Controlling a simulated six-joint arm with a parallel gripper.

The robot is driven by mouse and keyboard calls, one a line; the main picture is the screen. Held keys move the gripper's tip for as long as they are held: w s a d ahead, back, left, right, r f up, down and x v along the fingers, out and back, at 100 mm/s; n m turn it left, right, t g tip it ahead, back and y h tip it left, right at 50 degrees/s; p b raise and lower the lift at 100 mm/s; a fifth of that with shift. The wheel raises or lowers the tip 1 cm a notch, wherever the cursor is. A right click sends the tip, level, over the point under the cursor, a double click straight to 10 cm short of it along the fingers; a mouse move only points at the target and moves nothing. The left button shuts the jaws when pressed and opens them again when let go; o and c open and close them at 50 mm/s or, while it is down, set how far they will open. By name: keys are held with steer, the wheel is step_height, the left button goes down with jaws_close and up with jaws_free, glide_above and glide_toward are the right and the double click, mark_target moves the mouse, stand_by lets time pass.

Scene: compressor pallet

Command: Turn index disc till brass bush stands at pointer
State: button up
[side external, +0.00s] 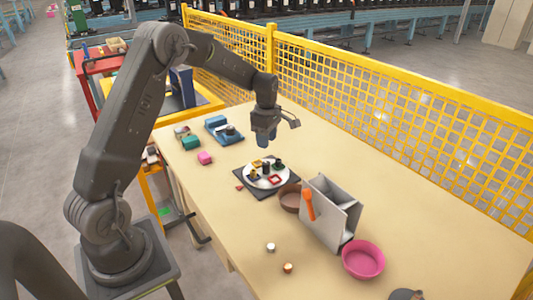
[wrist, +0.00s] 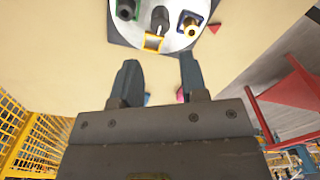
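The white index disc (side external: 254,184) lies on a dark square base (side external: 285,190) on the table; part of it shows at the top of the wrist view (wrist: 178,42). A brass bush (wrist: 190,24) stands in a blue square on the disc. A small red triangle (wrist: 214,28), seemingly the pointer, lies just outside the disc beside the bush; it also shows in the side view (side external: 239,187). A dark post (wrist: 159,18) stands near the disc's middle. My gripper (wrist: 160,75) is open and empty. In the side view, my gripper (side external: 263,142) hangs above and behind the disc.
A brown bowl (side external: 290,198), a grey divided holder (side external: 333,222) with an orange tool, and a pink bowl (side external: 363,260) stand right of the disc. A yellow mesh fence (side external: 380,110) runs behind.

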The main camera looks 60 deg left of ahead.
steer(key=shift+r, duration=1.75)
